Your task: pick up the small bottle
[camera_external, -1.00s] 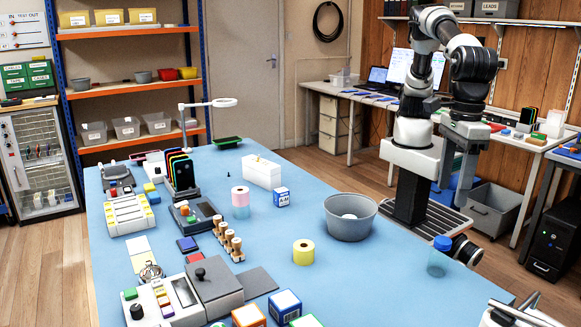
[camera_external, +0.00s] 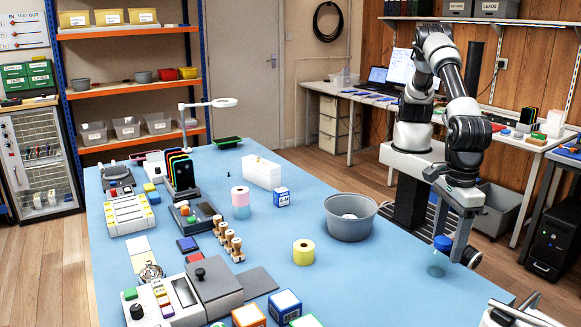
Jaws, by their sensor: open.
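The small bottle (camera_external: 436,266) is clear with a blue cap and stands upright near the right edge of the blue table. My gripper (camera_external: 446,258) is open and has come down at the bottle, with its fingers pointing downward. One finger shows at the bottle's right side, partly across it. The other finger is hard to make out, and I cannot tell whether either finger touches the bottle.
A grey bowl (camera_external: 350,230) with something white in it stands left of the bottle. A yellow roll (camera_external: 303,252) stands farther left. Small boxes (camera_external: 285,303) are at the near edge. The table (camera_external: 375,290) is clear in front of the bottle.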

